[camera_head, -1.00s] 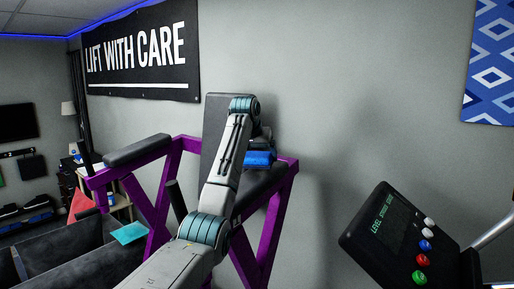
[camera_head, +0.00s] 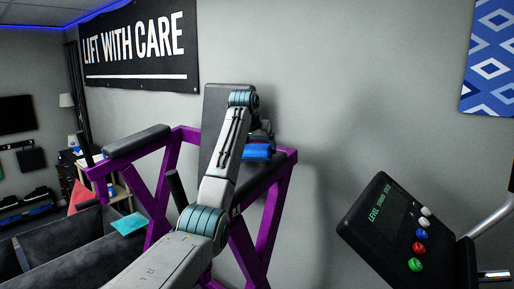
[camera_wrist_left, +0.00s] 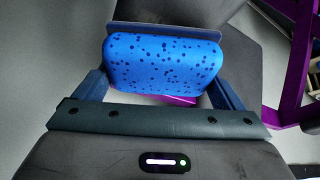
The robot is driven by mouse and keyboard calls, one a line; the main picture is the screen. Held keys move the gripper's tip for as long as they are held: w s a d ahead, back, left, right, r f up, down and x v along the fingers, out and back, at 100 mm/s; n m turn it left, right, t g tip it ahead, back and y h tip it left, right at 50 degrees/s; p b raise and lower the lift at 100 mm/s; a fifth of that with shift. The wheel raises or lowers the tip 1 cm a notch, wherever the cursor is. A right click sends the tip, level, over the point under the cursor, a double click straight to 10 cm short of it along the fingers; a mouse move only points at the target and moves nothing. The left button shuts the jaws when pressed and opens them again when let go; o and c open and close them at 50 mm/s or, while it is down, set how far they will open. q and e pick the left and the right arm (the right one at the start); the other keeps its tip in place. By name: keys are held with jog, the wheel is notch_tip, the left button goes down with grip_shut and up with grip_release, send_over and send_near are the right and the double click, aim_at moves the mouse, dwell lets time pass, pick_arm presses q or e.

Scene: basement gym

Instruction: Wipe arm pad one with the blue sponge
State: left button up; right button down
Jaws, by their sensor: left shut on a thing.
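My left gripper (camera_head: 260,137) is shut on the blue sponge (camera_head: 258,153), at the upper side of the right-hand dark arm pad (camera_head: 262,183) of a purple-framed machine. Whether the sponge touches this pad is hard to tell. In the left wrist view the sponge (camera_wrist_left: 163,62), blue with dark specks, sits between the two fingers, with dark padding behind it. A second dark arm pad (camera_head: 137,141) is on the left side of the frame, clear of the arm. Which pad is number one cannot be read. My right gripper is not in view.
The machine's upright back pad (camera_head: 216,112) stands just behind my left forearm. A console with coloured buttons (camera_head: 405,225) stands at the lower right. A dark sofa (camera_head: 65,240) with a teal cushion (camera_head: 129,224) is at the lower left.

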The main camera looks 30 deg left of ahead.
aim_at(266, 149)
pick_arm(q)
jog(key=shift+w+f, duration=0.15)
jog(key=shift+f, duration=0.75)
jog(key=shift+d+r, duration=0.15)
jog(key=shift+d, duration=1.85)
jog(key=shift+a+f, duration=0.15)
jog(key=shift+a, duration=0.85)
jog(key=shift+a+f, duration=0.1)
jog(key=shift+a, duration=0.85)
